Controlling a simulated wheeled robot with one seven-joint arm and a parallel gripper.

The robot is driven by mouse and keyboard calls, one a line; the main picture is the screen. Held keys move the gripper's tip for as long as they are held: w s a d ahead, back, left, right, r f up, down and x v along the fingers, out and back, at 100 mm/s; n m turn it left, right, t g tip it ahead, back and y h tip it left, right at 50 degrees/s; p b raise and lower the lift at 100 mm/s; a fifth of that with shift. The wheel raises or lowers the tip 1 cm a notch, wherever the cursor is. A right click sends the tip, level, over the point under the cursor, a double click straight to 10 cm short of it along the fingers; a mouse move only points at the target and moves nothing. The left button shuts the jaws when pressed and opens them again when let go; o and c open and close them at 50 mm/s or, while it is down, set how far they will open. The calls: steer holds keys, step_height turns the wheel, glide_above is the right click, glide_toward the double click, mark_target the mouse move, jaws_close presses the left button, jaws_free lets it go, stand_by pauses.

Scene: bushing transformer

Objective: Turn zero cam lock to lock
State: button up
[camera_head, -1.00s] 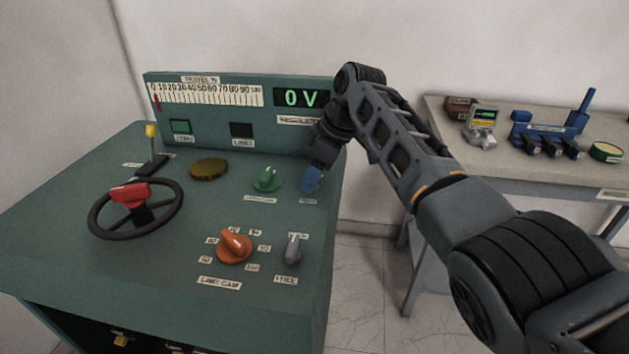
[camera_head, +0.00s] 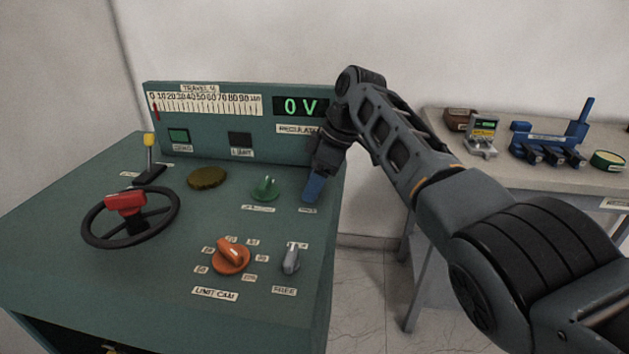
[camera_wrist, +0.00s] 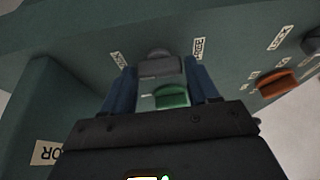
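The zero cam lock seems to be the small grey knob (camera_wrist: 158,66) in the wrist view, beside the green knob (camera_wrist: 172,96). My gripper (camera_wrist: 160,70) points at the panel with its two blue fingers apart, one on each side of the grey knob. I cannot tell whether the fingers touch it. In the head view my gripper (camera_head: 313,188) is low over the desk, right of the green knob (camera_head: 266,188), and hides the grey knob. A label lies by the fingertips, too small to read.
An orange limit cam knob (camera_head: 231,256) and another grey knob (camera_head: 291,258) labelled FREE stand nearer. A black handwheel (camera_head: 130,215) and a lever (camera_head: 150,160) are at left. The upright panel (camera_head: 215,130) reads 0 V. A side table (camera_head: 480,168) stands at right.

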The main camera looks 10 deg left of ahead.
steer(key=o, duration=0.3)
steer(key=shift+b+v, duration=0.3)
steer(key=shift+v, duration=3.6)
